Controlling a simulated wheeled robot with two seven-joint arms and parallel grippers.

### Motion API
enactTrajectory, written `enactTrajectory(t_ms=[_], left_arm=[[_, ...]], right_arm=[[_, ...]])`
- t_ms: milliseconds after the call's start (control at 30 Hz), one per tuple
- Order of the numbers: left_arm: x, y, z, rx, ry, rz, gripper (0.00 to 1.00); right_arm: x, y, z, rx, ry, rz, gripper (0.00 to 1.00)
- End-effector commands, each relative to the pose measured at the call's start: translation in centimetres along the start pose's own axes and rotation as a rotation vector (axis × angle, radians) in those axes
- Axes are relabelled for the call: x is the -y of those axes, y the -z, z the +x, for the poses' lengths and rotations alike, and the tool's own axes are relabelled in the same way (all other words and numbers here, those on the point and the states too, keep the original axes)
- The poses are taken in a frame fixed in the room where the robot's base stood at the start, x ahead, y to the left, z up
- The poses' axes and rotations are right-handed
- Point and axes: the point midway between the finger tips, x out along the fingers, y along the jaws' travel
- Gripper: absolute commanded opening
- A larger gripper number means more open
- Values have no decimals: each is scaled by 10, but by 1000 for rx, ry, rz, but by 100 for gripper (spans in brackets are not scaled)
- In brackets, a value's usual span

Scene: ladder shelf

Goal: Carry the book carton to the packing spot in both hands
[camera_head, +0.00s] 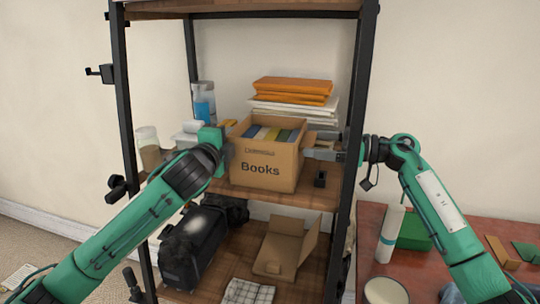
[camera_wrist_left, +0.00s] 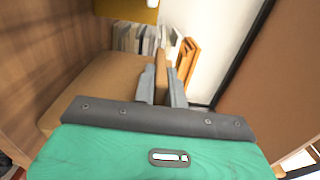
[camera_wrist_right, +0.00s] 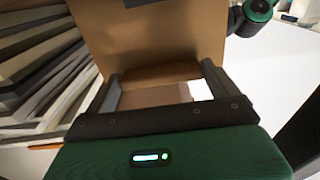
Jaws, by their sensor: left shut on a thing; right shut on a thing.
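The book carton (camera_head: 262,172), an open brown box marked "Books" with several books inside, is on the middle shelf (camera_head: 312,197); I cannot tell whether its base touches the board. My left gripper (camera_head: 228,150) is at its left side; in the left wrist view its fingers (camera_wrist_left: 162,88) are close together on a cardboard edge. My right gripper (camera_head: 312,150) is at its right side; in the right wrist view its fingers (camera_wrist_right: 160,88) are wide apart with a cardboard flap of the carton between them. Which spot is the packing spot is not clear.
Orange and white paper stacks (camera_head: 292,92) stand behind the carton, bottles (camera_head: 203,100) to its left. Dark shelf posts (camera_head: 357,110) flank it. A black bag (camera_head: 195,245) and an open empty box (camera_head: 287,247) are below. A reddish table (camera_head: 372,225) with several things stands right.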

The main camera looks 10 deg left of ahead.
Motion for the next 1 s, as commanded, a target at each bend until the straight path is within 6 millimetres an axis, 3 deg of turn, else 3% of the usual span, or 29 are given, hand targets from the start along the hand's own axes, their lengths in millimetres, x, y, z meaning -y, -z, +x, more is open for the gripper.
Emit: enactTrajectory(t_ms=[533, 1000], left_arm=[[23, 0, 0, 0, 7, 0, 0], [24, -1, 0, 0, 7, 0, 0]], right_arm=[[-1, 24, -1, -8, -3, -4, 20], [-1, 26, -2, -8, -4, -4, 20]])
